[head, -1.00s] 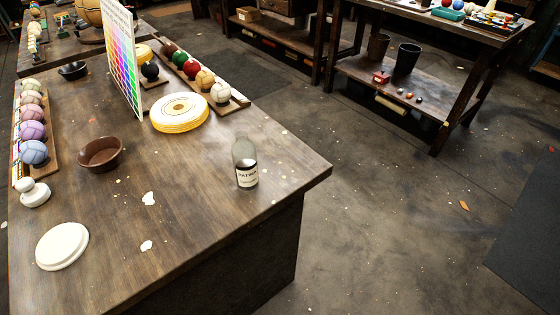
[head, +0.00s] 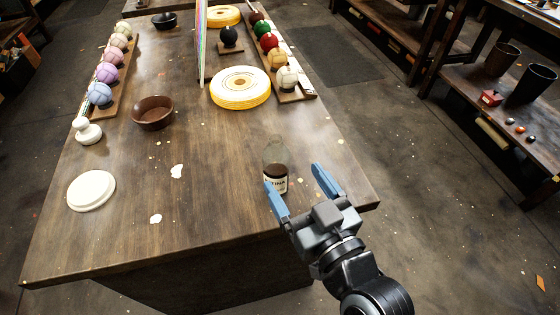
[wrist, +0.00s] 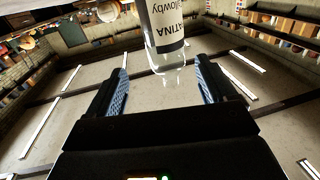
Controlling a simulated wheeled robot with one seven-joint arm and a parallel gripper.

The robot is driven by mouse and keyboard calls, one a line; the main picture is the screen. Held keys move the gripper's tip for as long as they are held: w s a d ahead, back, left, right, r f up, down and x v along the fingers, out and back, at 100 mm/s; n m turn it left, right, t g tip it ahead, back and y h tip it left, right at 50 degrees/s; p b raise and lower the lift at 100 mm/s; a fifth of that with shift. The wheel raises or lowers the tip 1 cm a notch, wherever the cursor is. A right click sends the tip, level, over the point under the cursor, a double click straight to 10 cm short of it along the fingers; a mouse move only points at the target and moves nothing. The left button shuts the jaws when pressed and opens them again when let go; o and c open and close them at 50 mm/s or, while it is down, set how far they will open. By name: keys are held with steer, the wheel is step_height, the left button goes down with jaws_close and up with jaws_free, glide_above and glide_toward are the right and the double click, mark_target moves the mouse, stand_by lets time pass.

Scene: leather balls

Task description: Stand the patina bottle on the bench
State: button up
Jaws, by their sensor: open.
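The patina bottle (head: 275,158) is clear glass with dark contents and a white label. In the head view it appears upright on the wooden bench (head: 215,200), near the bench's front right corner. My gripper (head: 292,176) is open and empty at the bench's near edge. Its left blue finger overlaps the bottle's lower left side in the head view, and the right finger is to the right of it. In the wrist view the bottle (wrist: 165,30) is between the lines of the fingers (wrist: 160,80), seemingly just beyond their tips. Its base is out of that frame.
A yellow-edged round disc (head: 240,88) and a rack of balls (head: 285,75) stand behind the bottle. A brown bowl (head: 153,112), a white knob (head: 87,131) and a white disc (head: 91,190) are on the left. The bench around the bottle is clear.

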mark_target(285, 167)
steer(key=shift+w+a+r, duration=0.2)
steer(key=shift+w+a, duration=0.35)
steer(key=shift+w, duration=0.15)
steer(key=p+x, duration=0.1)
steer(key=x, duration=0.1)
steer(key=shift+w+a, duration=0.15)
steer(key=shift+w, duration=0.05)
steer(key=p+x, duration=0.1)
steer(key=x, duration=0.2)
steer(key=shift+w+a+r+p, duration=0.1)
steer(key=shift+w+a+p, duration=0.05)
steer(key=shift+a+p, duration=0.15)
steer(key=shift+w+a, duration=0.2)
steer(key=shift+w, duration=0.15)
steer(key=c, duration=1.2)
